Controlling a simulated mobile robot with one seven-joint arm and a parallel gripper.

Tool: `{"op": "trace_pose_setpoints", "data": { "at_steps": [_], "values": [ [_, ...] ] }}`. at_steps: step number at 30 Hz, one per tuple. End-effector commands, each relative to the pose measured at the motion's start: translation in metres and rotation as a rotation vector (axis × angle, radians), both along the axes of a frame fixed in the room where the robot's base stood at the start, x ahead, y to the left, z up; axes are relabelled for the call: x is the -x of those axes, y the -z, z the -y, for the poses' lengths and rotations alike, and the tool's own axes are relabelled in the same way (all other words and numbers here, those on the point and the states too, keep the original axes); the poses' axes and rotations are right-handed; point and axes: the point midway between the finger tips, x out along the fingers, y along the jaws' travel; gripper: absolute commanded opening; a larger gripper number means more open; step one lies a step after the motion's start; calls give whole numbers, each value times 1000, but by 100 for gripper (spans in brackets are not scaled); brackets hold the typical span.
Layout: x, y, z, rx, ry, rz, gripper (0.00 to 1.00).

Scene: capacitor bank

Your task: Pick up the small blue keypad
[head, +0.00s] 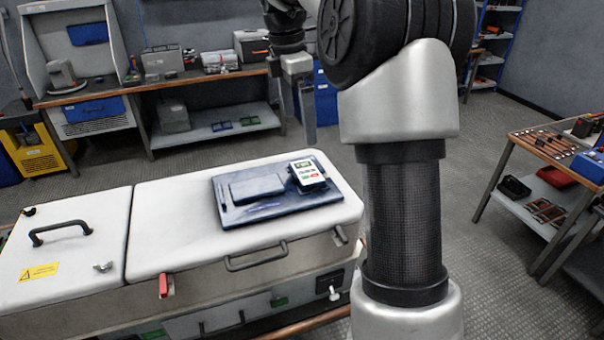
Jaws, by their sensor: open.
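On the white cabinet lid lies a flat dark blue board (245,214). A small keypad-like device (309,172) with a white face, a small screen, coloured buttons and dark blue edges rests at the board's back right corner, slightly tilted. A plain dark blue block (257,188) sits on the board to its left. I cannot tell for certain which is the named keypad; the device with buttons fits best. My gripper (297,122) points down with its two fingers apart and empty. In the picture it is above the device, not touching it.
The white cabinet (160,238) has black handles, a red latch (164,286) and a lid seam. A workbench (200,78) with tools stands behind. A tool cart (555,150) is at the right. The lid left of the board is mostly clear.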

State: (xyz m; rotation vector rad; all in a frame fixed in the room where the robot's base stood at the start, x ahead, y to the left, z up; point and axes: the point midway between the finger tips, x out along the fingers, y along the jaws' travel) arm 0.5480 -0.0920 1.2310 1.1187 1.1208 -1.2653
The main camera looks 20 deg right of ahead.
Motion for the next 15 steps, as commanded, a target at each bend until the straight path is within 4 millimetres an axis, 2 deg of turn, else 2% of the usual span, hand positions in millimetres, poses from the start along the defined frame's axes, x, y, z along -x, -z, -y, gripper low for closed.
{"op": "trace_pose_setpoints", "data": {
  "at_steps": [1,9,15],
  "values": [
    [1,15,2,0,2,-4,100],
    [1,70,8,-1,3,-3,100],
    [0,87,11,0,3,2,100]
  ]
}}
